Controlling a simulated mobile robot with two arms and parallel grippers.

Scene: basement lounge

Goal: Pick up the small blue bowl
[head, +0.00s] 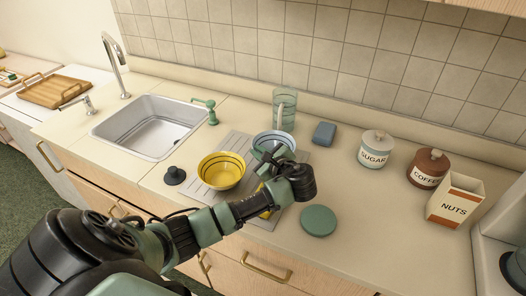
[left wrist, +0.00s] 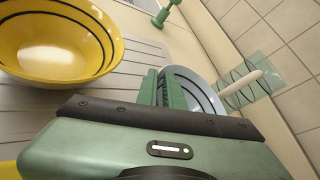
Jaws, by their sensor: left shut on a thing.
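The small blue bowl (head: 268,137) is light blue with darker bands. It sits at the drainboard's back edge, behind and right of the yellow bowl (head: 222,172). My left gripper (head: 277,156) reaches it from the front and is shut on its near rim. The gripper and wrist hide part of the bowl. In the left wrist view the green fingers (left wrist: 160,88) meet at the left side of the blue bowl (left wrist: 201,92). I cannot tell whether the bowl is lifted. My right gripper is not in view.
A striped glass (head: 285,105) stands just behind the blue bowl. A blue sponge (head: 324,133), a sugar jar (head: 375,149), a coffee jar (head: 428,168) and a nuts box (head: 456,198) are to the right. A green disc (head: 319,221) lies in front. The sink (head: 150,131) is left.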

